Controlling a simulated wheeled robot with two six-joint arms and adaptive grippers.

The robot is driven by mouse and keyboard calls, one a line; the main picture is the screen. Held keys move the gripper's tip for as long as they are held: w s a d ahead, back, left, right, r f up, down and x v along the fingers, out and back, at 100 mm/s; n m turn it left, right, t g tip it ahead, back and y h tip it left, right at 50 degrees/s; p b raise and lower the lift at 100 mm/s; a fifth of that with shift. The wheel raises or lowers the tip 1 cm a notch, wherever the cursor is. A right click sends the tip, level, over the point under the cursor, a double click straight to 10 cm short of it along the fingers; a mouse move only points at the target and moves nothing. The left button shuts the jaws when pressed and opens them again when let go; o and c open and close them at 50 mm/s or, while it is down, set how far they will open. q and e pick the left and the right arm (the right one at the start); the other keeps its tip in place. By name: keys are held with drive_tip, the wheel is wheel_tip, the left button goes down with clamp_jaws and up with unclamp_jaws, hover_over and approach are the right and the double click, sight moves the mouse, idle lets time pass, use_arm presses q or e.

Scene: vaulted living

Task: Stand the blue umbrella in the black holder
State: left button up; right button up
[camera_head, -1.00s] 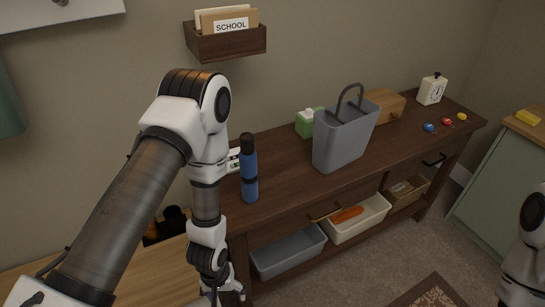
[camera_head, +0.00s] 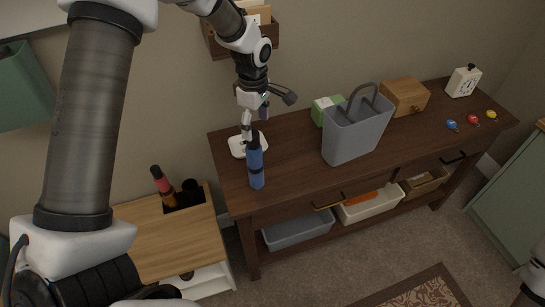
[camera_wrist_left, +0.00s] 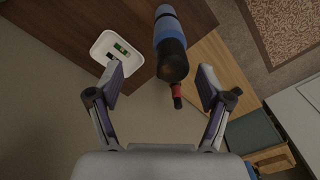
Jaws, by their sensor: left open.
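The blue umbrella (camera_head: 257,170), folded short with a black top end, stands upright near the left end of the dark wood table. In the left wrist view the umbrella (camera_wrist_left: 168,30) lies beyond the fingers, its black end toward me. My left gripper (camera_head: 256,118) is open and empty, just above and behind the umbrella, apart from it as far as I can tell. The black holder (camera_head: 181,199) is at the pale wood cabinet, lower left, with a red, dark-ended item (camera_head: 162,184) upright at it. My right gripper is out of view.
A grey handled bin (camera_head: 355,133), green carton (camera_head: 321,108), wooden box (camera_head: 405,96) and clock (camera_head: 463,81) stand farther right. A wall rack (camera_head: 215,42) hangs above. The pale cabinet top (camera_head: 170,245) is largely clear.

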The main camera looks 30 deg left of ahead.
sight(253, 145)
use_arm(q)
drive_tip(key=f, duration=0.1)
drive_tip(key=s+f+p, duration=0.1)
drive_tip(key=f, duration=0.1)
drive_tip(key=s+a+f+p, duration=0.1)
drive_tip(key=shift+s+f, duration=0.15)
drive_tip(key=f, duration=0.2)
drive_tip(key=shift+w+d+f+p, duration=0.35)
drive_tip(key=shift+w+d, duration=0.05)
drive_tip(key=shift+w+d+f, duration=0.15)
drive_tip(key=shift+w, duration=0.05)
drive_tip(key=shift+s+a, duration=0.2)
drive_tip(key=shift+s, duration=0.1)
drive_tip(key=c, duration=1.4)
clamp_jaws()
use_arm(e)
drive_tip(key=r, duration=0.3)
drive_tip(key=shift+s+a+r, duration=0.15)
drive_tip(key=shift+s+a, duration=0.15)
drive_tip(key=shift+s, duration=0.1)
use_arm(q)
drive_tip(key=shift+w+r, duration=0.1)
drive_tip(key=shift+r, duration=0.15)
